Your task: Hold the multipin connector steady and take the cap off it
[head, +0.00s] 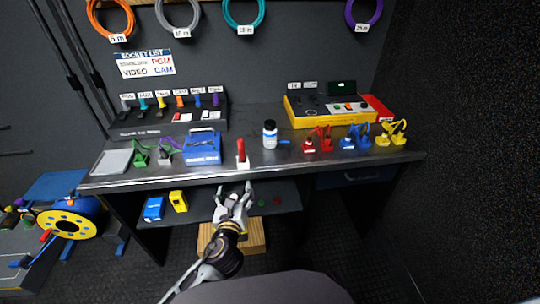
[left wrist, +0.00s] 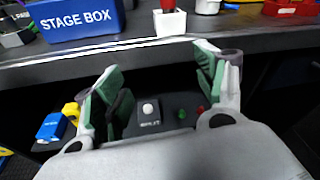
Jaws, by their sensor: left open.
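A small upright piece with a red upper part and a white base (head: 242,155) stands at the front edge of the worktop. It may be the capped multipin connector; I cannot tell for sure. In the left wrist view its white base (left wrist: 170,23) shows at the top, with only the lower red part in frame. My left gripper (head: 235,190) is open and empty, in front of the worktop's front edge and just below the piece. Its spread fingers (left wrist: 157,72) touch nothing that I can see. My right gripper is not in view.
A blue stage box (head: 203,146) stands left of the red and white piece, a white bottle (head: 269,134) right of it. Red (head: 318,139), blue (head: 355,137) and yellow (head: 391,133) cabled pieces lie farther right. A shelf (head: 290,196) runs below the worktop (head: 290,157).

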